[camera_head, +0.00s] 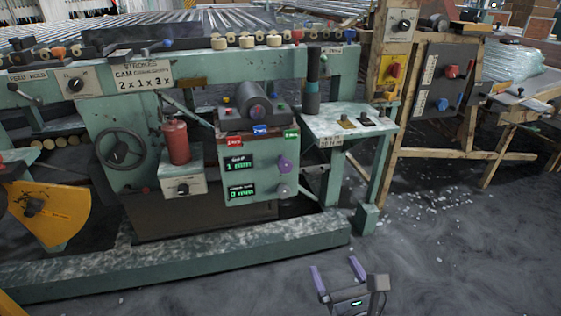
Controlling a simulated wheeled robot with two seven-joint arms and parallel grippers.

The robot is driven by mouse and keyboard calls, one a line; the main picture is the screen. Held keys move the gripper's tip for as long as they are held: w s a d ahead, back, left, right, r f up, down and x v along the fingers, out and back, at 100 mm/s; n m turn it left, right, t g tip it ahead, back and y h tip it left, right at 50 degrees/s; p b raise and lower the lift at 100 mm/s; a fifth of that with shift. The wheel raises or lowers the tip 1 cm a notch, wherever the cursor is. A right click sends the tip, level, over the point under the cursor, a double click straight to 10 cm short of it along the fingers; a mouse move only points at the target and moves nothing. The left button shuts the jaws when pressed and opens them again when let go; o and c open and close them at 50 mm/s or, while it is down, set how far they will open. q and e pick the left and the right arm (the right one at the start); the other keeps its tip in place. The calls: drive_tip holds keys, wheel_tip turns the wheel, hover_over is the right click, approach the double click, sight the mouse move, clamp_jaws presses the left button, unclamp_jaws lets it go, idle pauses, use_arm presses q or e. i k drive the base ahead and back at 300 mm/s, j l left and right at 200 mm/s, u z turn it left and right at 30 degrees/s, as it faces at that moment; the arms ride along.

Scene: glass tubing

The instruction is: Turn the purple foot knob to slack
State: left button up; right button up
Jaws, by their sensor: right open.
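A purple knob (285,164) sits on the right side of the front of a green control box (238,184), beside the upper of two lit displays. Its pointer position is too small to read. A grey knob (283,190) sits just below it. My right gripper (335,265) is open and empty, with its two purple-faced fingers apart. It is low in the picture, below and to the right of the purple knob, and well apart from it. My left gripper is not in view.
A handwheel (121,149) and a red cylinder (177,142) are left of the box. A small side table (345,124) juts out at its right. A green base beam (180,262) runs along the floor in front. The grey floor at right is largely open, with scattered white bits.

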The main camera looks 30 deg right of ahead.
sight(285, 166)
drive_tip(key=i+l, duration=0.15)
drive_tip(key=i, duration=0.3)
drive_tip(key=i+l, duration=0.15)
drive_tip(key=i, duration=0.3)
